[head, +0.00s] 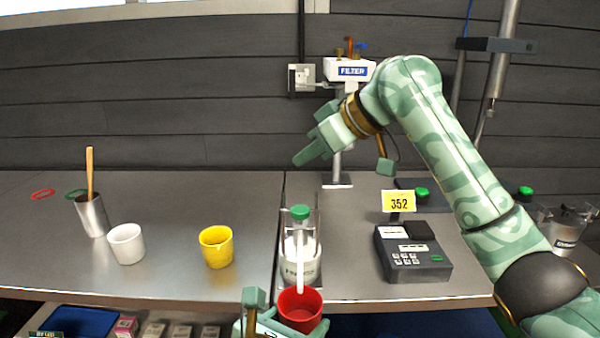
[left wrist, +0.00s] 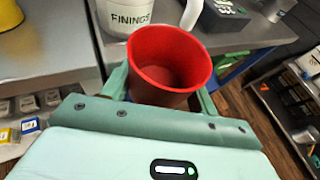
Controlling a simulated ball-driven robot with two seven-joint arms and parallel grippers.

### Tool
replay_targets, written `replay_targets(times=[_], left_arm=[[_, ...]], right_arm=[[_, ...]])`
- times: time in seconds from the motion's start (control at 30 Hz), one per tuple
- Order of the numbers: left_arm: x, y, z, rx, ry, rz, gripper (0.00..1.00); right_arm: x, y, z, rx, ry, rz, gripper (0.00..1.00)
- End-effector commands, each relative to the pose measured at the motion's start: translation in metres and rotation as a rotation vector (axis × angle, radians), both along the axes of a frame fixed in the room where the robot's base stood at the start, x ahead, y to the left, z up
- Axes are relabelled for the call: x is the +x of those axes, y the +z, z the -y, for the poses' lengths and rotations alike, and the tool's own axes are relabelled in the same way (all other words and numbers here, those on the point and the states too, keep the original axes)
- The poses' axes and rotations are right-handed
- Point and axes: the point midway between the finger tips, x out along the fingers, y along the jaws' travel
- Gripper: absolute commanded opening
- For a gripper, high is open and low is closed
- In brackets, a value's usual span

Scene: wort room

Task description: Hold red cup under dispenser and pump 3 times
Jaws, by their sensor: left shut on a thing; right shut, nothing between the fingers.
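The red cup (head: 299,307) is upright at the table's front edge, below the white spout of the dispenser (head: 302,265). The dispenser has a green-topped pump head (head: 300,212) and a white pot marked FININGS in the left wrist view (left wrist: 128,18). My left gripper (head: 285,323) is shut on the red cup; its fingers lie on either side of the cup (left wrist: 170,65) in the left wrist view. The inside of the cup looks plain red. My right gripper (head: 303,156) is shut and empty, above and apart from the pump head.
A yellow cup (head: 216,247), a white cup (head: 126,244) and a metal beaker (head: 92,216) with a wooden stick stand to the left. A keypad device (head: 412,255) with a 352 sign (head: 398,201) stands right of the dispenser. A FILTER unit (head: 349,71) is behind.

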Motion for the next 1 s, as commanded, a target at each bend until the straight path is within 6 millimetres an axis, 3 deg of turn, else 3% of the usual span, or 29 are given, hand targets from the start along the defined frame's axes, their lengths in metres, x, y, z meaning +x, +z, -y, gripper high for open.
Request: replay_targets(times=[0.17, 0.6, 1.0], left_arm=[[0.0, 0.0, 0.0, 0.0, 0.0, 0.001, 0.35], [0.0, 0.0, 0.0, 0.0, 0.0, 0.001, 0.35], [0.0, 0.0, 0.0, 0.0, 0.0, 0.001, 0.35]], right_arm=[[-0.005, -0.01, -0.007, -0.006, 0.019, -0.008, 0.0], [-0.005, -0.061, -0.006, -0.006, 0.016, -0.006, 0.0], [-0.005, -0.067, -0.006, -0.004, 0.016, -0.005, 0.0]])
